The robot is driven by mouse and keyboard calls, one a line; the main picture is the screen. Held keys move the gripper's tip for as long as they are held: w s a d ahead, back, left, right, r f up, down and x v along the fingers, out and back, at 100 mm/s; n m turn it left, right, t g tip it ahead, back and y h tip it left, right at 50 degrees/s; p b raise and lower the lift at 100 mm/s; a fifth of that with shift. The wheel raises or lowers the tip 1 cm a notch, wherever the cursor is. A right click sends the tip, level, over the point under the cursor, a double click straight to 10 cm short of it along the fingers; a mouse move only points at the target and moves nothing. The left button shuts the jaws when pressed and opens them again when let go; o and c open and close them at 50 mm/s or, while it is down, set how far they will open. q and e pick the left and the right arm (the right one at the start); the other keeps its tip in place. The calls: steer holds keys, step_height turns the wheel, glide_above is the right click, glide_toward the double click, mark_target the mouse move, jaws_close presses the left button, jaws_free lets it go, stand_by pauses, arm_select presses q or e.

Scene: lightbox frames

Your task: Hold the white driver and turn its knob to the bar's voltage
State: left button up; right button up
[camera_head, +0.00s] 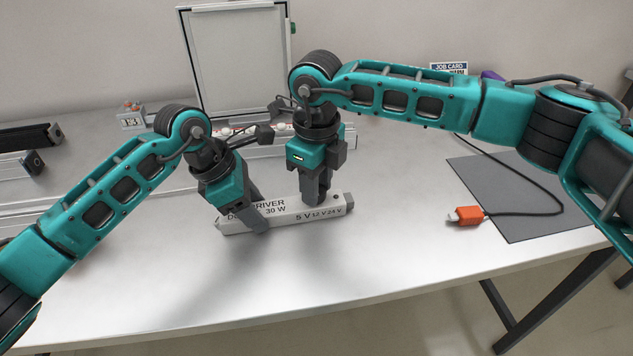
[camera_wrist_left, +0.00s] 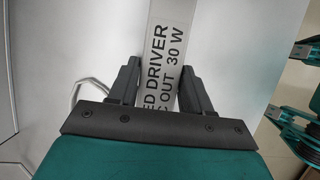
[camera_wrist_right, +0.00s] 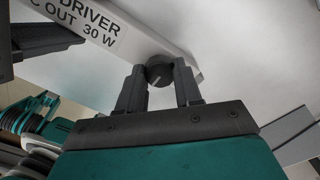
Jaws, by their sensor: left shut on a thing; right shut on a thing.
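The white driver (camera_head: 284,214) is a long bar lying on the table, printed "DRIVER", "30 W" and "5 V 12 V 24 V". My left gripper (camera_head: 262,222) is shut across its left part; in the left wrist view the fingers sit on both sides of the white body (camera_wrist_left: 172,50). My right gripper (camera_head: 319,198) points down at its right part. In the right wrist view its fingers are shut on the round black knob (camera_wrist_right: 158,70), which has a pale pointer line. Which voltage the pointer faces cannot be told.
A framed white panel (camera_head: 238,60) stands at the back, with a rail and small parts before it. A small block marked 13 (camera_head: 131,118) is at back left. A grey mat (camera_head: 520,190) with an orange connector (camera_head: 467,215) and cable is at right. A job card (camera_head: 448,69) stands behind. The front table is clear.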

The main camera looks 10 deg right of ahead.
steer(key=o, duration=1)
steer(key=shift+o, duration=0.2)
steer(key=shift+r, duration=0.1)
step_height(320, 180, up, 12)
arm_select(q)
steer(key=o, duration=1.3)
